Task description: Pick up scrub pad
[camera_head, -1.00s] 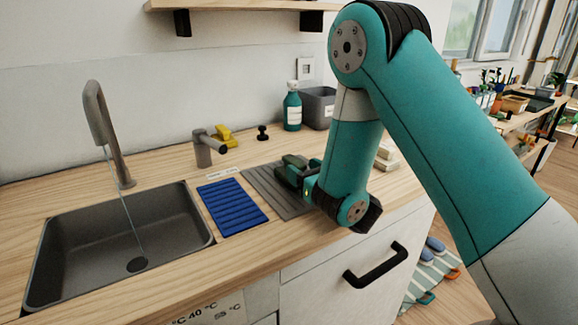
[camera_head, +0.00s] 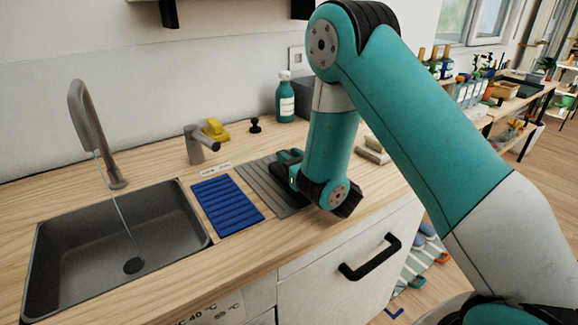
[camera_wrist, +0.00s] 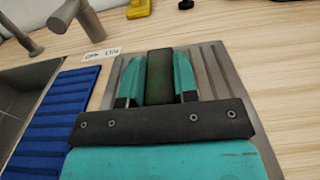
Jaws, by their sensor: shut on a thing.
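The scrub pad (camera_wrist: 160,77) is a dark green block in the wrist view, upright between the two teal fingers of my gripper (camera_wrist: 158,82). The fingers are shut on it from both sides. In the head view my gripper (camera_head: 287,166) is low over the grey ribbed drainboard (camera_head: 258,183), which also shows in the wrist view (camera_wrist: 215,72). The pad is hard to make out from the gripper in the head view. I cannot tell whether the pad touches the drainboard or is held just above it.
A blue ribbed mat (camera_head: 228,207) lies left of the drainboard, beside the sink (camera_head: 75,225) with its running tap (camera_head: 88,130). Behind stand a short grey spout (camera_head: 196,147), a yellow object (camera_head: 215,129), a black knob (camera_head: 255,125) and a teal bottle (camera_head: 285,102).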

